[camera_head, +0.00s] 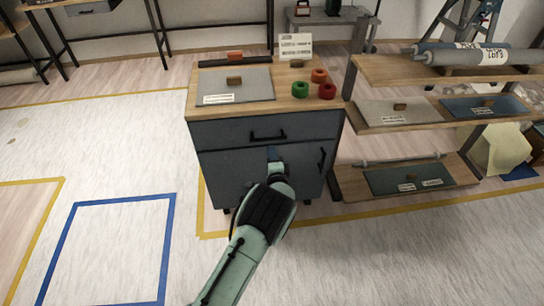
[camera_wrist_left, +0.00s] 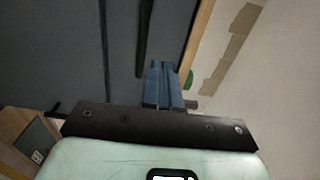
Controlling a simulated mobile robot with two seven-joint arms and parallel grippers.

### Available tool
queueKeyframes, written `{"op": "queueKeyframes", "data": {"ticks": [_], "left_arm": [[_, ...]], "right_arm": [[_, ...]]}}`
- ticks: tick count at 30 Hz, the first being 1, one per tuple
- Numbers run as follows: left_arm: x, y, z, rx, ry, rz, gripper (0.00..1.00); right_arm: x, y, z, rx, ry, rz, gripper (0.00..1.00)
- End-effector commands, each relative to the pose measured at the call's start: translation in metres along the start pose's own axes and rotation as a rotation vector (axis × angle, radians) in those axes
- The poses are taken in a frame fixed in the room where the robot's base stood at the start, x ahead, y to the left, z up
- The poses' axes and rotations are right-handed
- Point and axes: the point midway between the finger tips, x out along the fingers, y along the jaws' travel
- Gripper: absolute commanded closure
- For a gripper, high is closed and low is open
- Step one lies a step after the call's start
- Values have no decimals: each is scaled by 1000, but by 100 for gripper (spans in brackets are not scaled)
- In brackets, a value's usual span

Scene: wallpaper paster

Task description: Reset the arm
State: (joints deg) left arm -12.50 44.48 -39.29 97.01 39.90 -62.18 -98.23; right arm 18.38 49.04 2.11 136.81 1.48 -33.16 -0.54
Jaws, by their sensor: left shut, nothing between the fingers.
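My left gripper (camera_head: 272,154) is shut and empty in front of the grey cabinet (camera_head: 225,160), just below the black handle of its top drawer. In the left wrist view its blue fingers (camera_wrist_left: 163,82) are together with nothing between them, near a dark handle bar (camera_wrist_left: 143,40). I cannot tell whether the fingertips touch the cabinet front. The drawer and door of the cabinet look closed. My left arm reaches in from the bottom of the head view. My right gripper is not in view.
The wooden cabinet top bears a grey sheet (camera_head: 245,87), tape rolls in red (camera_head: 327,91), orange (camera_head: 319,75) and green (camera_head: 300,89). A shelf rack (camera_head: 440,120) with rolls and sheets stands close on the right. The floor at left, with a blue outlined square (camera_head: 110,250), is clear.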

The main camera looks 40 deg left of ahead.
Motion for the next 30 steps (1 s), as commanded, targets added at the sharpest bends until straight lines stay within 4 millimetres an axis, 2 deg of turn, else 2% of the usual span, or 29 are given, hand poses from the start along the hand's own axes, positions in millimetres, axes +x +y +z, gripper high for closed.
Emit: {"op": "queueKeyframes", "data": {"ticks": [4,13,16,17,20,23,24,26,27,29,30], "left_arm": [[-14,0,0,1,-1,1,100],[-18,2,0,-1,0,3,100],[-23,18,2,-30,11,47,100],[-26,28,3,-49,17,75,100],[-46,78,8,-157,38,220,100],[-85,140,16,-316,35,434,100],[-104,164,18,-387,22,527,100],[-137,197,22,-494,-12,666,100],[-161,217,25,-563,-45,760,100],[-200,242,29,-665,-107,899,100],[-226,256,31,-731,-157,990,100]], "right_arm": [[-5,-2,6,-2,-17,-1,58],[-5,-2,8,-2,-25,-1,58],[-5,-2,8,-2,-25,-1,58],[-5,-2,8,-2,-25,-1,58],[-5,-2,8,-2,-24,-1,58],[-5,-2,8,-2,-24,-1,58],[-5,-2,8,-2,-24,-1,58],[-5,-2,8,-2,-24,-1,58],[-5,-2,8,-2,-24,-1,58],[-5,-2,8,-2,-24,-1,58],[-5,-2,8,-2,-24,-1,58]]}}
